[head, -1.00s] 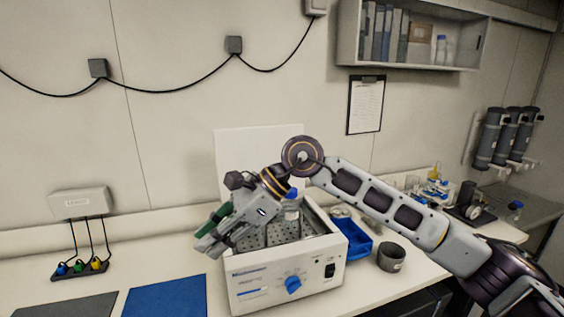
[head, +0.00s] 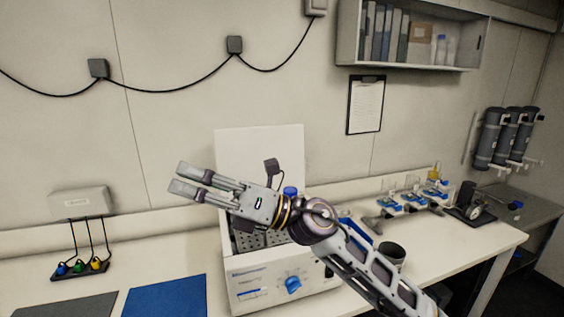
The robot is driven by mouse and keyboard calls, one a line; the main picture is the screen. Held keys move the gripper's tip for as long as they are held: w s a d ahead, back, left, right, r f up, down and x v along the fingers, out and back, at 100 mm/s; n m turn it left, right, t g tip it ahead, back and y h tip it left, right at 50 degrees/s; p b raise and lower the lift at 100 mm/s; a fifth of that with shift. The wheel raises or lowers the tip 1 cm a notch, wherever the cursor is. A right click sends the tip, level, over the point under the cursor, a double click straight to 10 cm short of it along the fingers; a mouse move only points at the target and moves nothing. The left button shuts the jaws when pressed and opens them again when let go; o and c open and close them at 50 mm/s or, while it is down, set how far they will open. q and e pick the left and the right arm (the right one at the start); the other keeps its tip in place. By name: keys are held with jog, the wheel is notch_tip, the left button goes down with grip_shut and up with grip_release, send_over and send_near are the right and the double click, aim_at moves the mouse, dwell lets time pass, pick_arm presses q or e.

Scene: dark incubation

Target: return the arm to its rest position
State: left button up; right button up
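My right arm reaches in from the lower right across the bench. Its gripper (head: 180,178) points left, above and in front of the white box-shaped device (head: 258,283). The two fingers are apart with a clear gap, and nothing shows between them. The device is open at the top, with a perforated rack inside, a raised pale lid (head: 262,148) behind and a blue dial on its front. A blue-capped item (head: 290,192) shows behind the wrist, mostly hidden. The arm covers the device's right part. My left gripper is not in view.
A dark round cup (head: 392,254) and a partly hidden blue tray (head: 358,232) stand right of the device. A blue mat (head: 166,297) and a grey mat (head: 75,306) lie at the left. Small lab items stand at the back right. A wall shelf (head: 410,54) hangs above.

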jog(key=w+d+f+m+t+h, duration=0.45)
jog(key=w+d+m+t, duration=0.3)
jog(key=m+t, duration=0.55)
jog(key=w+d+f+m+t+h, duration=0.3)
jog(key=w+d+m+t+h, duration=0.45)
jog(key=m, duration=0.85)
jog(key=s+d+f+m+g+h, duration=0.1)
jog(key=d+f+m+h, duration=0.5)
jog(key=f, duration=0.5)
jog(key=s+d+f+m+g+h, duration=0.1)
jog(key=d+f+m+g+h, duration=0.15)
jog(key=d+f+m, duration=0.65)
jog(key=s+d+f+m+g+h, duration=0.15)
jog(key=s+f+g, duration=0.25)
jog(key=s+f, duration=0.4)
jog(key=s+d+f+g, duration=0.3)
jog(key=s+f+g, duration=0.1)
jog(key=s+f, duration=0.4)
jog(key=s+d+f+m+g+h, duration=0.1)
jog(key=s+d+f+g, duration=0.25)
jog(key=s+f, duration=0.55)
notch_tip(320, 180, down, 33)
jog(key=s+g, duration=0.1)
jog(key=s, duration=0.1)
jog(key=s+d+f+g, duration=0.1)
jog(key=s+d+f, duration=0.2)
jog(key=s+f, duration=1.6)
jog(key=s, duration=0.3)
jog(key=shift+f, duration=0.15)
